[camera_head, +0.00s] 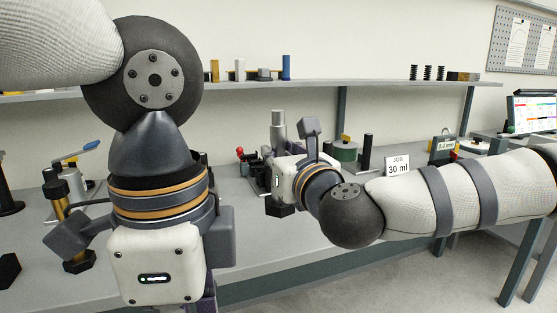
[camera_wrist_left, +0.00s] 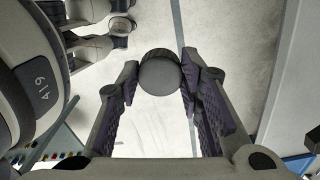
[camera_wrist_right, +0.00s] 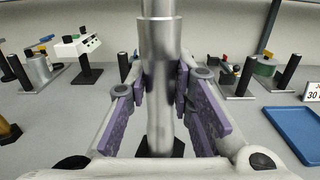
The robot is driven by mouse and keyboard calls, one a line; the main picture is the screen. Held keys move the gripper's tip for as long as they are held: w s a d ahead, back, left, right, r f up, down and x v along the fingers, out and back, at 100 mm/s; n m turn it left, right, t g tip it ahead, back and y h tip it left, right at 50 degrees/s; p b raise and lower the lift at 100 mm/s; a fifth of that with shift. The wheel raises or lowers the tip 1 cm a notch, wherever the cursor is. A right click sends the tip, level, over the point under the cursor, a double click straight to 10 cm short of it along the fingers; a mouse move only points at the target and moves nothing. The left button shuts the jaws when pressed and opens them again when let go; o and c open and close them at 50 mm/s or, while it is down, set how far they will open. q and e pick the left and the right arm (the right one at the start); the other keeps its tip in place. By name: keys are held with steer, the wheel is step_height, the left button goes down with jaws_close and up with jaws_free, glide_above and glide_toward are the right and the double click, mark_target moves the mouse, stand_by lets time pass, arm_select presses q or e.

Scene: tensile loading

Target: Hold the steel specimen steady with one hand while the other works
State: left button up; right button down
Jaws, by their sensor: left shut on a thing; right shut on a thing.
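The steel specimen (camera_head: 278,125) is a bright upright cylinder whose top rises above my right gripper in the head view. The right wrist view shows its thick collar and slimmer shank (camera_wrist_right: 158,40) between the purple pads of my right gripper (camera_wrist_right: 162,88), which is shut on it. My left gripper (camera_wrist_left: 160,80) points downward in the foreground, apart from the specimen. It is shut on a dark grey object with a round end (camera_wrist_left: 159,72). The rest of that object is hidden, and I cannot tell what it is.
A grey bench (camera_head: 335,233) carries several fixtures, including a blue-levered device (camera_head: 70,172) at left. A white "30 ml" card (camera_head: 397,167) stands at right. A blue tray (camera_wrist_right: 297,130) lies at right in the right wrist view. A shelf (camera_head: 340,82) runs along the back wall.

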arm_select(q)
steer(key=shift+w, duration=0.1)
arm_select(e)
steer(key=shift+w+r, duration=0.1)
steer(key=shift+r, duration=0.05)
